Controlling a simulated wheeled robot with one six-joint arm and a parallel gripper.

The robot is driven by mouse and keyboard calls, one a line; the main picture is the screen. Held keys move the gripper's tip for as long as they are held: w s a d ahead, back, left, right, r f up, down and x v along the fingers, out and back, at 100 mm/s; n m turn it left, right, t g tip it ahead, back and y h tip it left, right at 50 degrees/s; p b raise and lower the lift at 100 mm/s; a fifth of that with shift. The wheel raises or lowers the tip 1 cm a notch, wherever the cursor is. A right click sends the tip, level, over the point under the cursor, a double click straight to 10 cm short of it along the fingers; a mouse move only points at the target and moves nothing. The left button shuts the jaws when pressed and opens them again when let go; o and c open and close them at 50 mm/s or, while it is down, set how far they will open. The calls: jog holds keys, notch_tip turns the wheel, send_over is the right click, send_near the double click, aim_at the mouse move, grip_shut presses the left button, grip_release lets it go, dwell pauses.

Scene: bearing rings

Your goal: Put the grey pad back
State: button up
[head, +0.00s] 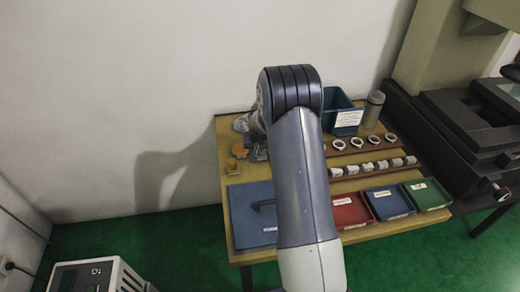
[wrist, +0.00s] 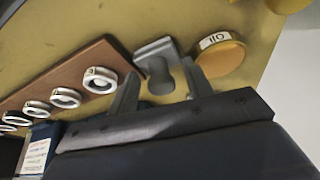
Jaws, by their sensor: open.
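In the wrist view, a grey piece with a flat plate and a rounded knob, which looks like the grey pad (wrist: 158,68), sits on the yellow-brown tabletop (wrist: 140,20). My gripper (wrist: 160,88) is open, with one finger on each side of the knob. I cannot tell whether the fingers touch it. In the head view my arm hides the gripper's fingers, and I cannot make out the pad clearly there.
A round amber piece labelled 110 (wrist: 220,55) stands close beside the right finger. A wooden rail with several metal rings (wrist: 65,97) lies left. A blue bin (head: 338,100), a grey cylinder (head: 373,108), and blue, red and green trays (head: 427,193) share the table.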

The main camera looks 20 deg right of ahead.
jog(key=v, duration=1.2)
jog(key=shift+b, duration=0.3)
jog(key=shift+r, duration=0.1)
